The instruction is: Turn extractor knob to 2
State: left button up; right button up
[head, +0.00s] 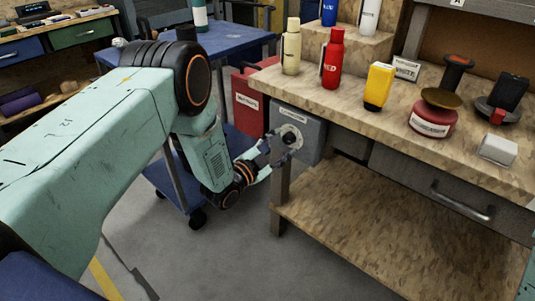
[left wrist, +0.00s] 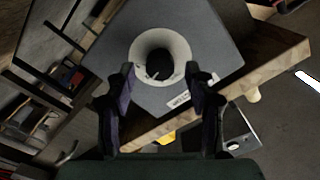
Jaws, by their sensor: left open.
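The extractor box (head: 311,128) is a grey box with a label, fixed at the left end of the wooden workbench. Its front has a pale round dial with a dark knob (head: 289,139) in the middle. My left gripper (head: 279,150) is at the dial, close in front of the knob, and partly hides it. In the left wrist view the knob (left wrist: 158,68) sits inside the pale ring, between the two dark fingers of the open left gripper (left wrist: 161,74). I cannot tell whether the fingers touch it. The dial numbers and the knob's setting are too small to read. My right gripper is out of view.
The wooden workbench (head: 330,205) carries a red bottle (head: 332,60), a cream bottle (head: 291,48), a yellow container (head: 378,86) and other items. A red labelled box (head: 250,100) is behind the extractor box. A blue cart (head: 228,40) stands at left. Floor below is clear.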

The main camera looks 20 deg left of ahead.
pick_arm(q)
jog(key=v, duration=1.1)
jog(key=s+f+n+g+y, duration=0.4)
jog(key=s+f+n+g, duration=0.5)
jog(key=s+f, duration=0.5)
jog(key=s+n+g+y+p, duration=0.1)
jog(key=s+g, duration=0.7)
jog(key=s, duration=1.4)
jog(key=d+n+y, duration=0.1)
jog(key=n, duration=0.1)
jog(key=shift+n+p, duration=0.3)
jog(key=shift+p, duration=0.1)
